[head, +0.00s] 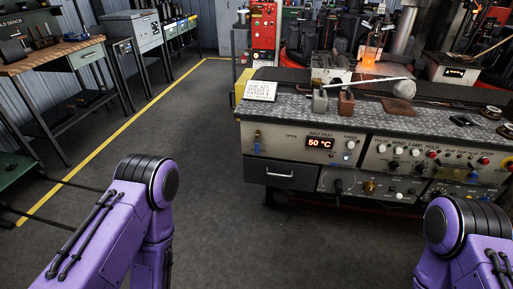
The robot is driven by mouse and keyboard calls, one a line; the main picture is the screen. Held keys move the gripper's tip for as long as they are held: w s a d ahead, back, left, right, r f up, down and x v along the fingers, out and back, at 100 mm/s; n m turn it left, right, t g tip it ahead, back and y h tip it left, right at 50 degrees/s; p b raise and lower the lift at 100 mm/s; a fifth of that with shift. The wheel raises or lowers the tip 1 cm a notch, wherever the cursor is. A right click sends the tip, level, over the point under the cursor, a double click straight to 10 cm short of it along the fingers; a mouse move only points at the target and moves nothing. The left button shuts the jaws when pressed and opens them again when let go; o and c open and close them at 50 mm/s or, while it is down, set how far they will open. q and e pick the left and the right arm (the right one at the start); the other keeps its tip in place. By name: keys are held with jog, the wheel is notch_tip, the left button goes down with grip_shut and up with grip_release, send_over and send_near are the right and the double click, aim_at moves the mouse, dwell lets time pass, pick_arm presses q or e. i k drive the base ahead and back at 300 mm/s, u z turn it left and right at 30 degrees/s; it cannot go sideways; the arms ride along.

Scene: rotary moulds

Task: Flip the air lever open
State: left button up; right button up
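A small blue-handled lever (257,141) stands upright at the left end of the workbench's front panel (285,140). It looks like a valve lever, but I cannot read a label that names it as the air lever. A dark lever or knob (338,187) sits on the lower panel, with a brass fitting (369,187) to its right. Parts of my two purple arms show at the lower left and lower right, apart from the bench. Neither gripper is in view.
A sign (260,91), small blocks (346,102) and a ladle-like tool (404,89) are on top. A wooden bench (45,58) stands left. The grey floor (215,170) before the panel is clear.

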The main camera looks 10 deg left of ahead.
aim_at(258, 136)
jog(key=u, duration=0.2)
jog(key=i, duration=1.05)
jog(key=u, duration=0.4)
